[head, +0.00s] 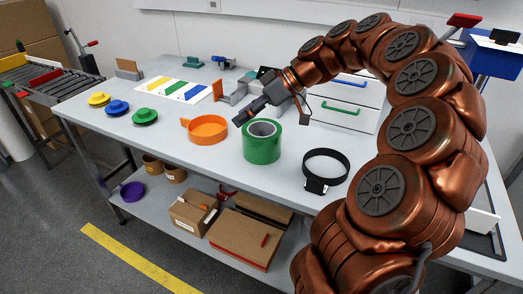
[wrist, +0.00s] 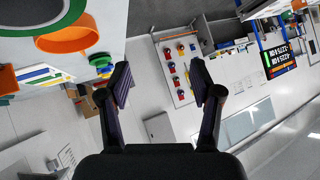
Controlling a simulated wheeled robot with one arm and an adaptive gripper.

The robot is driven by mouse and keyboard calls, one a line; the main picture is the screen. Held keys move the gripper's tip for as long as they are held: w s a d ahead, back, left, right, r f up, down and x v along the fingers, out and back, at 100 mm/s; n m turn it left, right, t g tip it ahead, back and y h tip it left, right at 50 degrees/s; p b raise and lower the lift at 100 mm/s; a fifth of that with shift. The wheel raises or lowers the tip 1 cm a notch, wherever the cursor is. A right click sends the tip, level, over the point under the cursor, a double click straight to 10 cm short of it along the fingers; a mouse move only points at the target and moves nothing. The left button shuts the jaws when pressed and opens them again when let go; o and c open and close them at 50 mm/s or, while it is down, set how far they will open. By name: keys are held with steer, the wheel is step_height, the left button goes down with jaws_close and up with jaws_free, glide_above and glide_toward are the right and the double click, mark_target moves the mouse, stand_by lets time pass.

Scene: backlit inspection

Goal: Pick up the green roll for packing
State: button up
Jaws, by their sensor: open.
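A green roll (head: 262,149) stands upright on the grey workbench, its round hollow opening facing up. It also shows, cut off, at the top left of the wrist view (wrist: 68,15). My gripper (head: 271,114) is above and slightly behind the roll, apart from it. Its two dark fingers (wrist: 160,78) are spread with nothing between them. In the wrist view the roll lies off to the left, outside the gap between the fingers.
An orange ring-shaped holder (head: 208,130) stands just left of the roll, and a black strap loop (head: 326,165) lies to its right. Yellow, blue and green discs (head: 117,107) sit farther left. White drawers (head: 345,97) stand behind.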

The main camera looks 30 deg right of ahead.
steer(key=d+f+t, duration=0.1)
steer(key=d, duration=0.2)
steer(key=w+d+t+b, duration=0.1)
steer(key=d, duration=0.3)
steer(key=d+f, duration=0.1)
steer(key=d, duration=0.2)
steer(key=shift+w+d+f+t, duration=0.15)
steer(key=shift+w+f+t, duration=0.2)
steer(key=shift+t, duration=0.05)
steer(key=t+b, duration=0.2)
glide_toward(267, 121)
steer(key=shift+h, duration=0.3)
steer(key=x, duration=0.1)
steer(key=p+x, duration=0.1)
steer(key=x, duration=0.3)
steer(key=shift+w+r+p, duration=0.25)
steer(key=shift+w+p, duration=0.05)
steer(key=shift+w, duration=0.1)
steer(key=shift+w+a+f, duration=0.3)
steer(key=shift+a+f, duration=0.1)
steer(key=shift+a, duration=0.3)
steer(key=shift+p+x, duration=0.55)
steer(key=shift+x, duration=1.3)
steer(key=shift+s+f, duration=0.15)
steer(key=shift+f, duration=0.05)
jaws_close()
